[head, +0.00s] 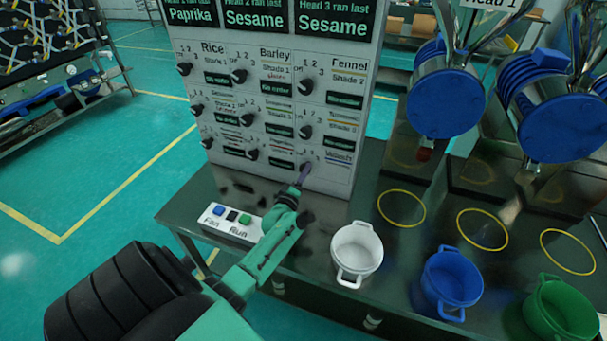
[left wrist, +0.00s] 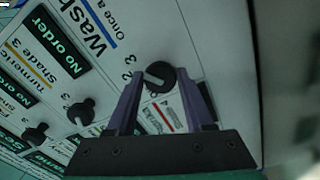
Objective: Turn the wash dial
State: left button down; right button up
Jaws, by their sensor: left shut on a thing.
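The wash dial (left wrist: 159,76) is a round black knob with a pale pointer mark. It sits beside the "Wash / Once a" label and small numbers on the white panel. In the head view it is at the panel's bottom right, mostly hidden by my gripper. My left gripper (head: 303,176) reaches the panel there from below. In the left wrist view its two purple fingers lie on either side of the knob, shut on it. My right gripper is not in view.
Several other black dials cover the white panel (head: 355,60). Below stand a button box (head: 232,222), a white pot (head: 357,250), a blue pot (head: 452,280) and a green pot (head: 562,308). Blue-ended sieve drums (head: 447,103) are at right. Yellow rings mark the dark table.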

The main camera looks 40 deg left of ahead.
pick_arm(q)
jog(key=shift+f+m, duration=0.2)
jog(key=shift+m, duration=0.6)
jog(key=shift+c, duration=1.7)
grip_release()
jog(key=shift+o, duration=0.2)
jog(key=shift+r, duration=0.1)
jog(key=shift+s, duration=0.1)
